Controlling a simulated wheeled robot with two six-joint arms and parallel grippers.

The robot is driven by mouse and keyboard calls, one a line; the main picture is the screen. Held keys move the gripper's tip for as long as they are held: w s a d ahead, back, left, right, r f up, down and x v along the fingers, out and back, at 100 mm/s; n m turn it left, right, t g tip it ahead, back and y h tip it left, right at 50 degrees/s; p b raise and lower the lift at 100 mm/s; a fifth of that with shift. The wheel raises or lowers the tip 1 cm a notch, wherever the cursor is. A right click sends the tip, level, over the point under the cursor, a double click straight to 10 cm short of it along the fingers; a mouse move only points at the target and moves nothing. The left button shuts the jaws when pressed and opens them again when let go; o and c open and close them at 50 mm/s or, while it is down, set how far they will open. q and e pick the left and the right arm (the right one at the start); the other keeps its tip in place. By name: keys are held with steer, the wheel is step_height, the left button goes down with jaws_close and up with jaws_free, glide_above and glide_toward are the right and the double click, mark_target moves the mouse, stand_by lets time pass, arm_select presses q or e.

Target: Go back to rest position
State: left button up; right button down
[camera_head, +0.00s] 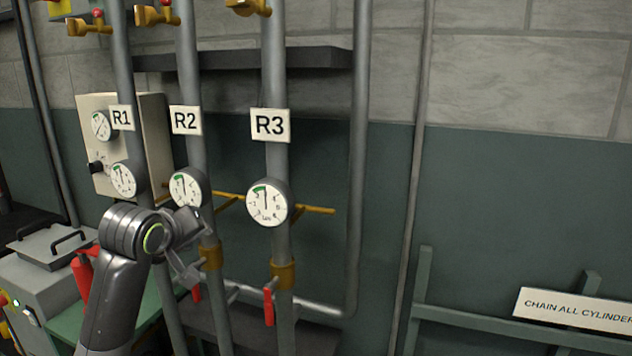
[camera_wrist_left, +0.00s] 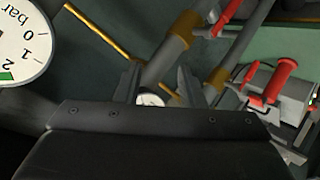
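My left gripper (camera_head: 188,274) is in front of the R2 pipe, below the R2 gauge (camera_head: 187,189). A red handle (camera_head: 196,292) on the R2 pipe shows just below its fingers. In the left wrist view the two fingers (camera_wrist_left: 158,84) stand apart with nothing held between them. From these views I cannot tell whether a finger touches the pipe. A large gauge (camera_wrist_left: 20,42) shows at the upper left of the wrist view, close to the camera. My right gripper is in neither view.
The R3 pipe (camera_head: 272,90), with its gauge (camera_head: 268,203) and red handle (camera_head: 269,307), stands right of my gripper. A beige control box (camera_head: 155,130) is behind R1.

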arm_select(q)
steer(key=s+a+f+m+g, duration=0.1)
steer(key=s+f, duration=0.4)
steer(key=f, duration=0.3)
steer(key=s+a+f+m+g+y, duration=0.1)
steer(key=s+a+f, duration=0.1)
steer(key=s+f, duration=0.45)
steer(key=s+a+f+m+g, duration=0.15)
steer(key=s+f, duration=0.25)
steer(key=f, duration=0.6)
steer(key=s+a+f+m+g+y, duration=0.1)
steer(key=s+f, duration=0.2)
steer(key=s, duration=0.6)
steer(key=s+f+m+g, duration=0.15)
steer(key=s+f, duration=0.25)
steer(key=s, duration=0.5)
steer(key=s+a+f+g+y, duration=0.1)
steer(key=s+f+g, duration=0.15)
steer(key=s, duration=0.55)
step_height(320, 180, down, 26)
steer(key=s+a, duration=0.1)
steer(key=a, duration=0.1)
steer(key=s+d+f+g+h+p, duration=0.1)
steer(key=s+f+g, duration=0.1)
steer(key=s+f, duration=1.2)
steer(key=shift+s+d+f, duration=0.15)
steer(key=shift+s+d, duration=0.2)
steer(key=shift+s, duration=0.1)
